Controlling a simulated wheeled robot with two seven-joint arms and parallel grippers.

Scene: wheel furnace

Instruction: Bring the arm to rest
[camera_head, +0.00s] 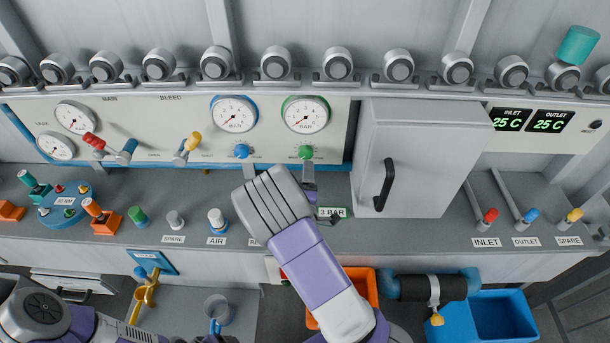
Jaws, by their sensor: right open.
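My right arm comes up from the bottom centre in the camera_head view. My right gripper (318,203) is open and appears empty in front of the panel, by the "3 BAR" label (332,212). Its wrist hides part of the grey shelf, and its fingers are partly hidden. The green-ringed gauge (305,115) and green knob (305,152) are just above it. The blue-ringed gauge (234,114) and blue knob (241,151) are up and to its left. Part of my left arm shows at the bottom left; its gripper is not in view.
A grey cabinet (430,150) with a black handle (384,186) stands close right of my right gripper. Levers with red, blue and yellow knobs stand farther right. Below are an orange bin (371,285) and a blue bin (500,315). Small fittings line the left shelf.

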